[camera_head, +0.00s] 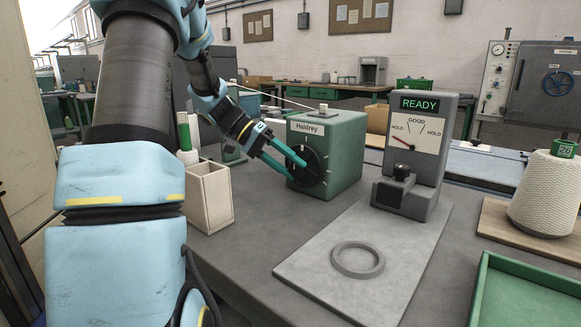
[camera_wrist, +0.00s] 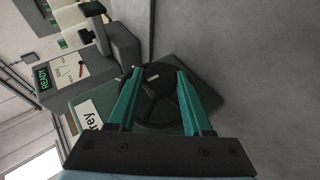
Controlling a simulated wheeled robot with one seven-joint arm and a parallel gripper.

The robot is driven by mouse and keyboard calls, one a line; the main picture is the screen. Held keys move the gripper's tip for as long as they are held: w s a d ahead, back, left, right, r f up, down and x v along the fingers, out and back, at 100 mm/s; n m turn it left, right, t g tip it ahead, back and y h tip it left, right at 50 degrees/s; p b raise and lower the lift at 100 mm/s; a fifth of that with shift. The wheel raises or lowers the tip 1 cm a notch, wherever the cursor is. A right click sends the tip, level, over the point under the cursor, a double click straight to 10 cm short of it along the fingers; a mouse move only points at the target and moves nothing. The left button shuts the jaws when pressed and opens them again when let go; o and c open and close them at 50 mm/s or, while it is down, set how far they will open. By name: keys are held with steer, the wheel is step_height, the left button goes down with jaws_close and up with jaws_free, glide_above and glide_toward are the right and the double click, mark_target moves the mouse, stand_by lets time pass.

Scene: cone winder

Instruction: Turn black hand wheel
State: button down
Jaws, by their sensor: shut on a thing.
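The black hand wheel (camera_head: 313,173) is on the front face of a green box labelled "Haidrey" (camera_head: 343,150). My gripper (camera_head: 298,170) reaches it from the upper left, its two teal fingers set wide apart at the wheel. In the wrist view the dark wheel (camera_wrist: 157,112) lies between and behind the fingers of my gripper (camera_wrist: 160,72), one finger on each side of its middle. The fingers are shut on the wheel; the exact contact points are hard to see. A small light mark shows on the wheel in the wrist view.
A grey gauge stand (camera_head: 418,140) reads "READY", its needle toward the left "HOLD". A grey ring (camera_head: 357,260) lies on its base plate. A cream open box (camera_head: 208,197) stands left of my gripper. A yarn cone (camera_head: 545,195) and green tray (camera_head: 515,290) are at right.

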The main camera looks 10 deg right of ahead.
steer(key=shift+f+h, duration=0.1)
steer(key=shift+h, duration=0.3)
steer(key=shift+c, duration=1.6)
jaws_free()
steer(key=v, duration=1)
steer(key=shift+w+a+r, duration=0.25)
steer(key=shift+a, duration=0.05)
